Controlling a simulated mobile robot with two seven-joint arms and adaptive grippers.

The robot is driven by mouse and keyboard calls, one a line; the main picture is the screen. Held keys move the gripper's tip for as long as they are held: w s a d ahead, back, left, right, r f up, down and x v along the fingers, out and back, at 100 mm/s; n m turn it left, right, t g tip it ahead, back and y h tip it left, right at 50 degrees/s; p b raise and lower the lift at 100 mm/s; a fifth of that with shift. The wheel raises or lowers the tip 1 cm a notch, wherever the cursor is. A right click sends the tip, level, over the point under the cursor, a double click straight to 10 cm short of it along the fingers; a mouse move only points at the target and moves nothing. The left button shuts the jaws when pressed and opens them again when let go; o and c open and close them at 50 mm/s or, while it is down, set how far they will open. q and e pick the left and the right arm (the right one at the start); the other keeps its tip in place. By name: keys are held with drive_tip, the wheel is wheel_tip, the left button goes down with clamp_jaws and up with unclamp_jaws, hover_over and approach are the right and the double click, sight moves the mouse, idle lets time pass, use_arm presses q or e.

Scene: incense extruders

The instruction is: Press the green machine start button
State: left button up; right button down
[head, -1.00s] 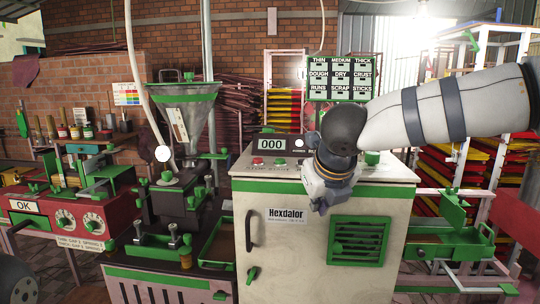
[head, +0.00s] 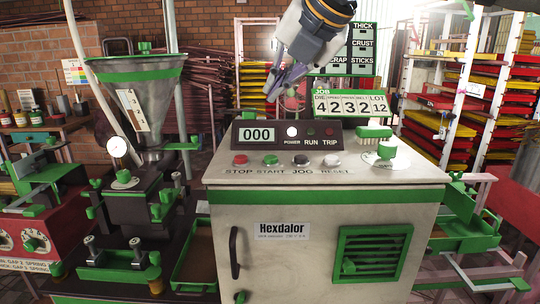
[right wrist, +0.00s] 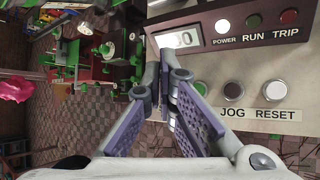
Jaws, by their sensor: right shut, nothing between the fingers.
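The green start button (head: 270,160) sits on the machine's sloped control panel above the START label, between the red stop button (head: 240,159) and the dark jog button (head: 301,160). My right gripper (head: 273,95) is above and behind the panel, with its shut fingers pointing down and left, holding nothing and apart from the button. In the right wrist view, the shut fingers (right wrist: 166,56) reach toward the display, left of the jog button (right wrist: 233,90). My left gripper is not in view.
The white reset button (head: 331,160) is right of jog. A counter display (head: 257,134) reads 000, and the power light (head: 292,131) is lit white. A green-framed number sign (head: 350,106) stands behind the panel. A hopper machine (head: 140,100) stands at left.

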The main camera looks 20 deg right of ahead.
sight(275, 156)
drive_tip(key=shift+f, duration=4.35)
drive_tip(key=shift+w+f, duration=0.1)
drive_tip(key=shift+f, duration=0.35)
drive_tip(key=shift+f, duration=0.55)
drive_tip(key=shift+r, duration=1)
drive_tip(key=shift+r, duration=2.5)
